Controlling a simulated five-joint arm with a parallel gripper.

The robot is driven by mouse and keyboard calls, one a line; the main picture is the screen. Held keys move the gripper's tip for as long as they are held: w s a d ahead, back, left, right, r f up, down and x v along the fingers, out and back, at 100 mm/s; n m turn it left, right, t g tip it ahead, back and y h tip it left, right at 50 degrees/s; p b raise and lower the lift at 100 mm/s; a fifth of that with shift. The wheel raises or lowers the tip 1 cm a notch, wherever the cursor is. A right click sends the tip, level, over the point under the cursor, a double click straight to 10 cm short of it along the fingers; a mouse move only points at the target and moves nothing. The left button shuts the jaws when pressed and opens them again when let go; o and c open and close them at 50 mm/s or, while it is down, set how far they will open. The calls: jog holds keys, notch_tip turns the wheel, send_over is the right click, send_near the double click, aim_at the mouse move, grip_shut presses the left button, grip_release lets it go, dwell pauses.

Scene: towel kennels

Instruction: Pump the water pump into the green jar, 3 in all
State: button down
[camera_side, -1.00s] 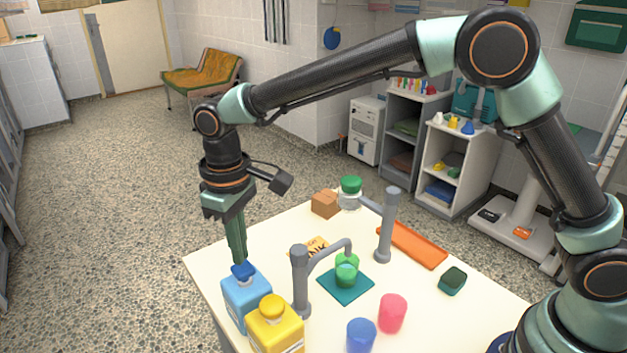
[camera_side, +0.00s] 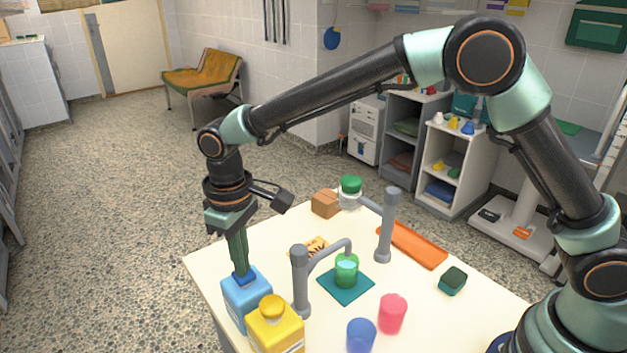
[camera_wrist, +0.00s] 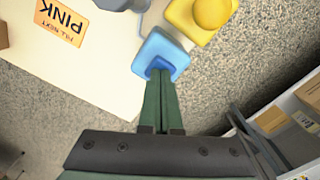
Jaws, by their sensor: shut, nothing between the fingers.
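A blue pump bottle (camera_side: 247,301) stands at the table's near left corner. My gripper (camera_side: 241,274) is shut and points down, with its fingertips on the blue pump head, which sits low against the bottle's top. The wrist view also shows the shut fingers (camera_wrist: 160,75) over the blue bottle (camera_wrist: 158,45). The green jar (camera_side: 346,272) stands upright on a teal mat (camera_side: 346,293) below the end of a grey curved spout (camera_side: 322,256). The jar is translucent; its liquid level is hard to tell.
A yellow pump bottle (camera_side: 275,333) stands close beside the blue one. Pink (camera_side: 392,315) and blue (camera_side: 361,335) cups stand at the front. A second grey post (camera_side: 388,228), an orange tray (camera_side: 413,245), a brown box (camera_side: 325,204) and a dark green block (camera_side: 453,281) are around. A card reads "FILL NEXT PINK" (camera_wrist: 60,25).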

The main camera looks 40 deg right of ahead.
jog(key=shift+r, duration=1.45)
jog(key=shift+f, duration=0.2)
jog(key=shift+f, duration=1.3)
jog(key=shift+r, duration=1.5)
jog(key=shift+r, duration=0.1)
notch_tip(320, 180, up, 6)
jog(key=shift+f, duration=0.1)
